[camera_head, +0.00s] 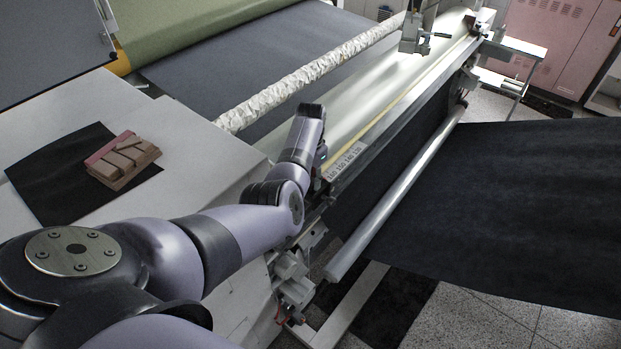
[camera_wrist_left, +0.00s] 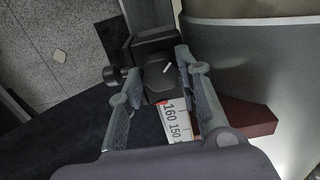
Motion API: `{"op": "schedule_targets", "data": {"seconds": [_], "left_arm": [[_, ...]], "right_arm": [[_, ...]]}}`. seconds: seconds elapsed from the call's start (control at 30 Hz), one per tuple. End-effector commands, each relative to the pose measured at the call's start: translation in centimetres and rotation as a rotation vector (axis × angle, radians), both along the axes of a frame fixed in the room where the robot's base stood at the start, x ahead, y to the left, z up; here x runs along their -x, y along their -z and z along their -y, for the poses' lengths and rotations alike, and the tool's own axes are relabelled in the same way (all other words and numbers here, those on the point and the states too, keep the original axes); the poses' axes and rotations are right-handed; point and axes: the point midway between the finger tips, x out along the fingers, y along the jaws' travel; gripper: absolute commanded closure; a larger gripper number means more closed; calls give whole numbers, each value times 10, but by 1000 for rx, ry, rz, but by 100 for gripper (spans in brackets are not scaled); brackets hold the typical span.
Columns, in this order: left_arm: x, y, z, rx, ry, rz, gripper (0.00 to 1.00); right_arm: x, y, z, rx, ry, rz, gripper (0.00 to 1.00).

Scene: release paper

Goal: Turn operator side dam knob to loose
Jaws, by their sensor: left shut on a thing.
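The operator side dam knob (camera_wrist_left: 156,82) is a dark block with a short white mark on top, in the left wrist view. My left gripper (camera_wrist_left: 160,70) has one finger on each side of it and is shut on it. In the head view my left arm reaches in from the left, and its gripper (camera_head: 320,153) is at the near end of the roller machine, mostly hidden by my wrist. The knob cannot be made out there. My right gripper is not in view.
A white numbered scale (camera_wrist_left: 175,120) lies close by the knob; it also shows in the head view (camera_head: 346,160). A long metal roller (camera_head: 400,190) and a black sheet (camera_head: 500,200) are at the right. Wooden blocks (camera_head: 122,160) sit on the left table.

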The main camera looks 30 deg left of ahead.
Motion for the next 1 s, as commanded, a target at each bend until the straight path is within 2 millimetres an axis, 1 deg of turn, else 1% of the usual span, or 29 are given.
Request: {"op": "schedule_targets", "data": {"seconds": [0.13,0.17,0.43,0.47,0.77,0.87,0.97,1.0], "left_arm": [[-2,-2,-2,-4,-2,6,96],[-2,-2,-2,-3,-2,7,67],[-1,-1,-1,-2,-2,3,49],[-1,-1,-1,-2,-2,3,48],[-1,-2,0,-1,-2,2,48],[-1,-9,-1,-2,-2,3,48],[-2,-24,0,-3,-1,6,48],[-2,-32,0,-3,-1,6,48]], "right_arm": [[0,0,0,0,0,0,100],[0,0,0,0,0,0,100],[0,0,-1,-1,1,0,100],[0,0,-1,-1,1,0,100],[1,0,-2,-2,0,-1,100],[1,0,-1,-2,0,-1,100],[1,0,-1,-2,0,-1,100],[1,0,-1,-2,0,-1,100]]}}
